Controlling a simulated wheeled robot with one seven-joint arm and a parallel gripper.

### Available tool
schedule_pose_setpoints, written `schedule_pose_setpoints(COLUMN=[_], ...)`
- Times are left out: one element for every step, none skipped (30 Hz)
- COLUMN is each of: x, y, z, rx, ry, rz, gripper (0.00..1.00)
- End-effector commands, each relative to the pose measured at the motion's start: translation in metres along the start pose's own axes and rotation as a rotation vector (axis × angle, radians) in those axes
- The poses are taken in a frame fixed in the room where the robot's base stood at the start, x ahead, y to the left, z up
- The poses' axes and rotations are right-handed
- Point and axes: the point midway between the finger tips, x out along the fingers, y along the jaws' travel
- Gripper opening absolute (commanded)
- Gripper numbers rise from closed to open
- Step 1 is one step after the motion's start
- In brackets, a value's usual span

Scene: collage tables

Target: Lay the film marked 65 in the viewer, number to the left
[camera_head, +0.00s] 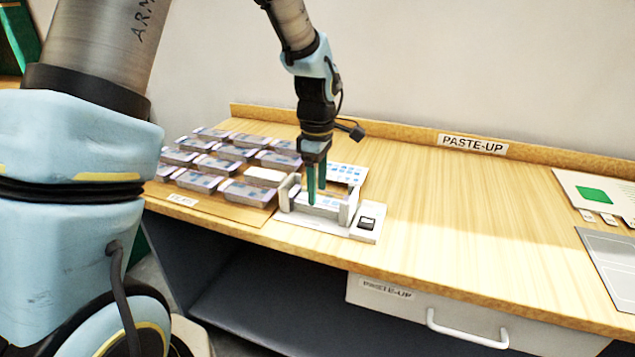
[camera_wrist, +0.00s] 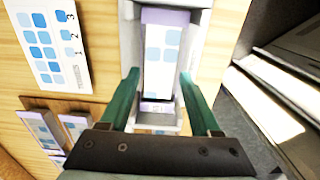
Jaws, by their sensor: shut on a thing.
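The viewer (camera_head: 346,212) is a pale box with raised end walls and a switch block on its right, near the front edge of the table. My gripper (camera_head: 316,198) points down between its end walls. In the wrist view, my gripper (camera_wrist: 160,76) has its green fingers on both sides of a film (camera_wrist: 163,55), shut on it. The film is pale with blue squares and purple ends, and lies lengthwise within the viewer's walls (camera_wrist: 200,50). A small mark on its near end is too blurred to read. I cannot tell whether it rests on the viewer's bed.
Several other films (camera_head: 197,181) lie in rows on a board at the left. A white card (camera_head: 345,173) with blue squares lies behind the viewer. The table (camera_head: 450,215) is clear right of the viewer, up to a panel with a green square (camera_head: 594,195).

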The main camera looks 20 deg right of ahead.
Motion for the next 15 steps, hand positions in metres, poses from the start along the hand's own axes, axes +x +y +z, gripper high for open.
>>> schedule_pose_setpoints(x=[0.0048, 0.0059, 0.0069, 0.0073, 0.0076, 0.0078, 0.0077, 0.0076, 0.0074, 0.0074, 0.0073, 0.0073, 0.0073, 0.0073, 0.0073], y=[0.0, 0.0, 0.0, 0.0, 0.0001, 0.0, 0.0, 0.0, 0.0, 0.0, 0.0, 0.0, 0.0, 0.0, 0.0], z=[0.0, 0.0, 0.0, 0.0, 0.0, 0.0, 0.0, -0.0001, -0.0001, 0.0, 0.0, 0.0, 0.0, 0.0, 0.0], rx=[0.0, 0.0, 0.0, 0.0, 0.0, 0.0, 0.0, 0.0, 0.0, 0.0, 0.0, 0.0, 0.0, 0.0, 0.0], ry=[0.0, 0.0, 0.0, 0.0, 0.0, 0.0, 0.0, 0.0, 0.0, 0.0, 0.0, 0.0, 0.0, 0.0, 0.0], rz=[0.0, 0.0, 0.0, 0.0, 0.0, 0.0, 0.0, 0.0, 0.0, 0.0, 0.0, 0.0, 0.0, 0.0, 0.0], gripper=[0.11, 0.11, 0.11, 0.11, 0.11, 0.11, 0.11, 0.11, 0.11, 0.11, 0.11, 0.11, 0.66, 0.69, 0.74])
